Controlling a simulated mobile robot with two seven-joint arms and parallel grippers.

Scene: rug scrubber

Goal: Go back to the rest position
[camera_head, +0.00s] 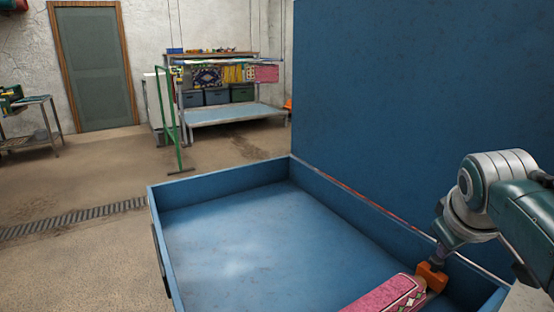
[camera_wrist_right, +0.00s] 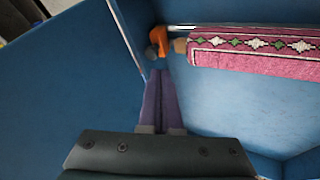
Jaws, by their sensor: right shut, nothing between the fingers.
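My right gripper (camera_head: 437,258) reaches in from the right over the blue basin. In the right wrist view its two purple fingers (camera_wrist_right: 160,75) lie together, shut with nothing between them. A pink rug piece (camera_head: 388,296) with a patterned band lies in the basin's near right corner; it also shows in the right wrist view (camera_wrist_right: 262,48). An orange part (camera_head: 432,277) is at the rug piece's end, just beyond my fingertips, and appears apart from them in the wrist view (camera_wrist_right: 158,40). My left gripper is not in view.
The blue basin (camera_head: 222,184) has raised walls, and a tall blue panel (camera_head: 420,90) stands along its right side. Most of its floor is bare. Behind are a green stand (camera_head: 172,120), a rack with rugs and bins (camera_head: 225,115), and a side table (camera_head: 40,100).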

